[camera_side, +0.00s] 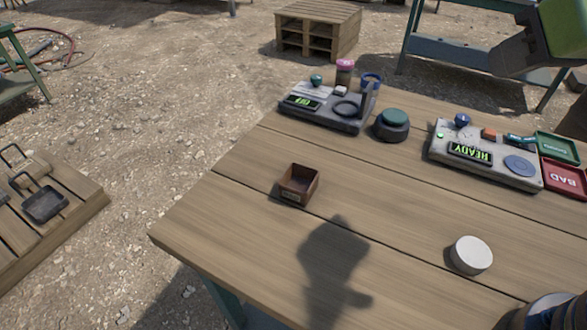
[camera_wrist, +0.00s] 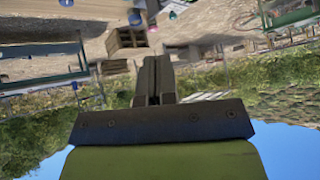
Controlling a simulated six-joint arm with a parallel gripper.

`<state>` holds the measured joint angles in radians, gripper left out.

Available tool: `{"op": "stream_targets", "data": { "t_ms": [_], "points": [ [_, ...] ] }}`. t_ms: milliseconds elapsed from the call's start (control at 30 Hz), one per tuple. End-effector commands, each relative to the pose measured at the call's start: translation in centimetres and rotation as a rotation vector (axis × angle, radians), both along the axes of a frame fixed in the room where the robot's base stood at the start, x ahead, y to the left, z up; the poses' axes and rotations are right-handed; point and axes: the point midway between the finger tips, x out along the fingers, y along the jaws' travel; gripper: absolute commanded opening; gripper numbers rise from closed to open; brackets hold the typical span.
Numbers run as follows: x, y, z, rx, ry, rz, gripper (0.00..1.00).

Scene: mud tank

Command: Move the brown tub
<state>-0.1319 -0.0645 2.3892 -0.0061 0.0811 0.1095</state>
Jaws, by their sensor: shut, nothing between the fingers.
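The brown tub (camera_side: 298,186) is a small, square, open-topped box with a pale label on its front. It stands upright on the wooden table (camera_side: 225,225), left of the middle, and looks empty. It does not show in the wrist view. My gripper (camera_wrist: 153,62) shows in the wrist view with its dark fingers together and nothing between them. In the side view, a grey and green part at the upper right looks like mine, well away from the tub, but its fingertips cannot be made out there.
A white round lid or puck (camera_side: 471,255) lies at the right front. Behind the tub stand a grey device (camera_side: 325,107), a dark pot with a green top (camera_side: 391,124) and a READY panel (camera_side: 485,152). Green (camera_side: 557,147) and red (camera_side: 565,178) trays lie at the right.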

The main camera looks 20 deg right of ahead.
Motion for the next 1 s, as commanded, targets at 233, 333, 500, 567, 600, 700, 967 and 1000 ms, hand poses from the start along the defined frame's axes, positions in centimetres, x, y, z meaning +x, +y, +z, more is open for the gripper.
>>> {"op": "stream_targets", "data": {
  "t_ms": [233, 333, 500, 567, 600, 700, 967, 1000],
  "points": [
    [5.6, 4.6, -7.5, -0.089, -0.088, 0.256, 0.00],
    [6.5, 6.9, -11.0, -0.095, -0.129, 0.371, 0.00],
    [5.9, 10.8, -16.9, -0.068, -0.189, 0.562, 0.00],
    [5.3, 11.8, -18.5, -0.051, -0.208, 0.617, 0.00],
    [4.8, 12.4, -19.5, -0.041, -0.217, 0.649, 0.00],
    [3.8, 13.4, -21.1, -0.016, -0.237, 0.705, 0.00],
    [3.8, 14.8, -22.0, 0.002, -0.260, 0.748, 0.00],
    [4.2, 15.2, -22.0, 0.002, -0.261, 0.748, 0.00]
  ]
}}
